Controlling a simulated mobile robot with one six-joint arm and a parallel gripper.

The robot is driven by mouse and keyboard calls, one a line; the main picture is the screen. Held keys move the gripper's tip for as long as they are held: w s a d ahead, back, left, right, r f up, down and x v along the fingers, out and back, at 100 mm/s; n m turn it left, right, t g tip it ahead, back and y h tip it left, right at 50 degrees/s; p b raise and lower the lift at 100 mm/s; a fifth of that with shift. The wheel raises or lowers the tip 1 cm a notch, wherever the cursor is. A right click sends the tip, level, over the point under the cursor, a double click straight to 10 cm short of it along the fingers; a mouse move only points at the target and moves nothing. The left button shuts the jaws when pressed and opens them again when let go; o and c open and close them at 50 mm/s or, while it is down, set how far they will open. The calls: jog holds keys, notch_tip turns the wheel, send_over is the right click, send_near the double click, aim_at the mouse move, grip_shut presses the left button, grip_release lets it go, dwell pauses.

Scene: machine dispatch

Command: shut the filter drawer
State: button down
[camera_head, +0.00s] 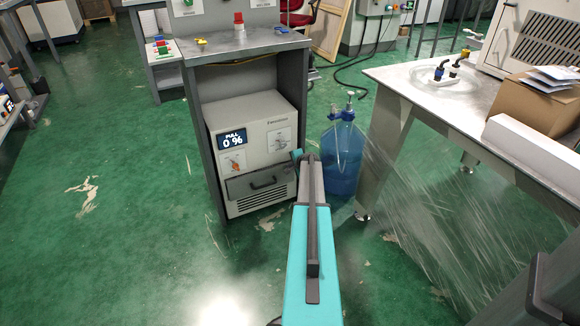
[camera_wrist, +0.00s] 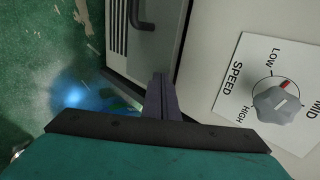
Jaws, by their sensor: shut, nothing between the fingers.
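The filter drawer (camera_head: 243,188) is in the lower front of a pale machine (camera_head: 250,118) under a metal bench. Its grey front has a dark handle (camera_head: 263,182) and appears to stand out from the panel, though how far is hard to tell. In the wrist view the drawer (camera_wrist: 157,45) and its handle (camera_wrist: 139,18) are at the top. My gripper (camera_head: 299,156) is at the machine's right side, beside the drawer's right end. In the wrist view its fingers (camera_wrist: 164,82) are together and empty, near the drawer's edge; contact cannot be told.
A speed dial (camera_wrist: 277,101) is on the panel close to my fingers. A blue water bottle (camera_head: 341,155) stands on the floor just right of the machine. A worktable (camera_head: 425,85) with transparent sheeting hanging from it is at right. The green floor at left is open.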

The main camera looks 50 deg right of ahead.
jog(key=s+f+p+v, duration=0.1)
jog(key=p+v, duration=0.1)
jog(key=v, duration=0.9)
jog(key=shift+s+a, duration=0.2)
jog(key=shift+s, duration=0.05)
jog(key=shift+r, duration=0.15)
